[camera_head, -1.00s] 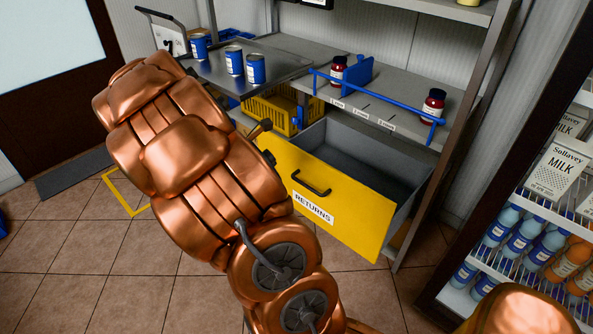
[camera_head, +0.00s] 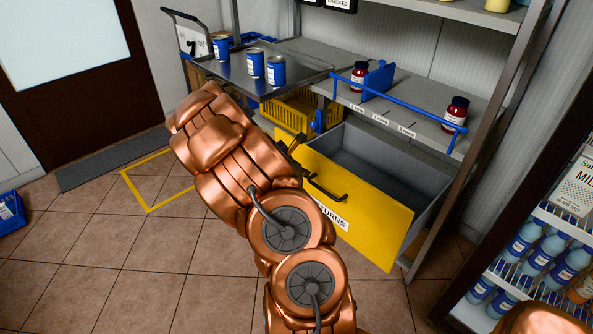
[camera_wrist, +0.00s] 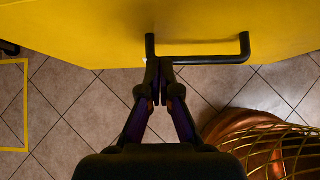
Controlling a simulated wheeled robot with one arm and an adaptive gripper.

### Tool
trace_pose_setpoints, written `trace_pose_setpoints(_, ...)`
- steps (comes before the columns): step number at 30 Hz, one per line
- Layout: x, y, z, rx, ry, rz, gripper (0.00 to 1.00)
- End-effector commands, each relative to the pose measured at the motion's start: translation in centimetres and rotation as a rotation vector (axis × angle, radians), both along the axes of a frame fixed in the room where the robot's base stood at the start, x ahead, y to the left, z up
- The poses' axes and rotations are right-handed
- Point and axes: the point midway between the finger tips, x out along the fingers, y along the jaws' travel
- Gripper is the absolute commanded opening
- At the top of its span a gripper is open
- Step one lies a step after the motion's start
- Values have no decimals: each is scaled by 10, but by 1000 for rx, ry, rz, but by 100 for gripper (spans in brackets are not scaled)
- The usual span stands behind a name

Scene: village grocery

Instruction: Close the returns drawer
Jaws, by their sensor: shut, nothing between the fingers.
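The returns drawer (camera_head: 365,212) stands pulled out under the shelf, with a yellow front and grey inside. Its RETURNS label is partly hidden by my copper arm. A black bar handle (camera_head: 327,190) sits on the front; it also shows in the wrist view (camera_wrist: 205,57). My gripper (camera_wrist: 159,88) is shut and empty. In the wrist view its fingertips are at the left end of the handle, in front of the yellow panel; I cannot tell whether they touch. In the head view my gripper is mostly hidden behind my arm.
A metal tray table with blue cans (camera_head: 276,70) stands left of the shelf, above a yellow crate (camera_head: 296,112). Two dark red jars (camera_head: 455,115) stand behind a blue rail on the shelf. A milk fridge (camera_head: 545,240) is at the right.

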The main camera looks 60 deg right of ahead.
Motion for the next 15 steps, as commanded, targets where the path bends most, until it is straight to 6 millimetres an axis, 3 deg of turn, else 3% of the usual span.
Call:
trace_pose_setpoints(3,-3,-13,-13,3,1,-1,0)
trace_pose_setpoints(15,-10,-46,-10,2,0,-1,0)
